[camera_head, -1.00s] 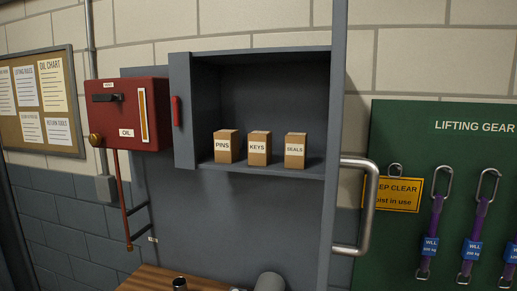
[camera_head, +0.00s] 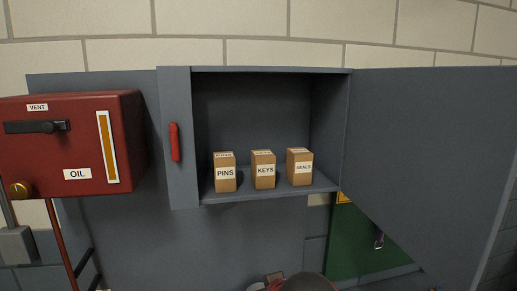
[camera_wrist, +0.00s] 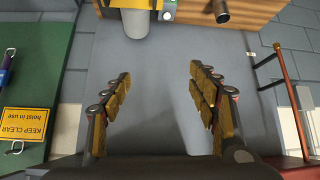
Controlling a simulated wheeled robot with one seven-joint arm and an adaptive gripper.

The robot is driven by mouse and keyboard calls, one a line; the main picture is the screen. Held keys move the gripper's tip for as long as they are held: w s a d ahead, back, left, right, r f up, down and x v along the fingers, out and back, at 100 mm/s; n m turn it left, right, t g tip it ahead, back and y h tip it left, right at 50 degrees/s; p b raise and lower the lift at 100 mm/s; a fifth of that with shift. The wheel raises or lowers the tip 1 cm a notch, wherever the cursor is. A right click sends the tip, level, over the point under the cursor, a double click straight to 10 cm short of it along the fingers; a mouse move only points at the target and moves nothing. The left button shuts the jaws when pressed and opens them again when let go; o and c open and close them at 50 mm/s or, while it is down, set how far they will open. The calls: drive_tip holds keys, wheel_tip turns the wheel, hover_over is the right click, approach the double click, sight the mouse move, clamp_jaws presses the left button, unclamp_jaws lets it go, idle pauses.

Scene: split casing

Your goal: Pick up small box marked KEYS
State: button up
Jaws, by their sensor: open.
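The small box marked KEYS (camera_head: 264,171) is a brown carton with a white label. It stands upright on the cabinet shelf (camera_head: 245,197) in the head view, between the PINS box (camera_head: 225,173) and the SEALS box (camera_head: 299,168), with small gaps. My gripper (camera_wrist: 159,74) shows in the wrist view with its two padded fingers spread apart and nothing between them. The wrist view is upside down and shows a grey panel (camera_wrist: 150,50) beyond the fingers. None of the boxes shows there, so I cannot tell the exact distance to the KEYS box.
The grey cabinet door (camera_head: 430,150) stands open on the right. The red OIL unit (camera_head: 75,145) is on the left, and a red handle (camera_head: 174,142) is on the cabinet's left front. The shelf front is clear. A wooden surface (camera_wrist: 230,12) shows in the wrist view.

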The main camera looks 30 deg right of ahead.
sight(267, 162)
drive_tip(key=shift+o, duration=0.5)
drive_tip(key=w+d+r+t+p, duration=0.1)
drive_tip(key=w+d+r+p, duration=0.3)
drive_tip(key=r, duration=0.4)
drive_tip(key=w+d+r+m+t+h+p, duration=0.1)
drive_tip(key=w+d+r+t+p, duration=0.1)
drive_tip(key=w+r+p, duration=0.4)
drive_tip(key=w+d+r+t+h+p, duration=0.1)
drive_tip(key=w+d+r+p, duration=0.4)
drive_tip(key=r, duration=0.6)
drive_tip(key=shift+w+d+m+t, duration=0.3)
drive_tip(key=shift+w+t, duration=0.3)
drive_tip(key=shift+w, duration=0.25)
drive_tip(key=shift+w+d+p, duration=0.2)
drive_tip(key=shift+w+p, duration=0.1)
drive_tip(key=shift+w, duration=0.25)
drive_tip(key=shift+x, duration=0.95)
drive_tip(key=p+x, duration=0.2)
drive_tip(key=x, duration=0.3)
drive_tip(key=shift+w+r, duration=0.1)
drive_tip(key=shift+r, duration=0.05)
drive_tip(key=shift+a, duration=0.1)
drive_tip(key=shift+c, duration=0.6)
drive_tip(key=shift+r, duration=0.1)
drive_tip(key=c, duration=1.4)
